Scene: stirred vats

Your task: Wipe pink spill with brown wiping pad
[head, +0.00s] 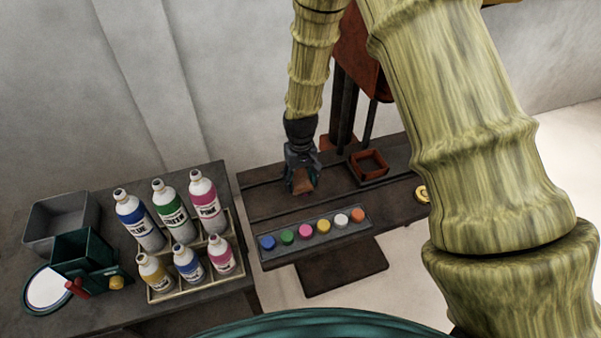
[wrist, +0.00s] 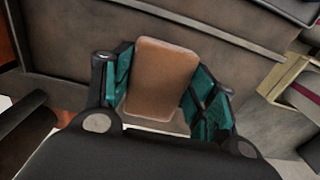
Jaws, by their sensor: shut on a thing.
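My gripper (head: 301,172) is shut on the brown wiping pad (head: 302,183), over the dark bench behind the row of coloured buttons. In the wrist view the brown pad (wrist: 162,78) sits between the two teal-lined fingers of my gripper (wrist: 165,90). A pale surface shows just below the pad there. I cannot tell whether the pad touches the bench. No pink spill can be made out in either view; the pad and gripper hide part of the bench.
A strip of coloured buttons (head: 314,235) lies along the bench front. A red-brown square tray (head: 368,166) stands to the right of my gripper. On the left table are a rack of labelled bottles (head: 190,282), a grey bin (head: 60,222) and a green box (head: 85,250).

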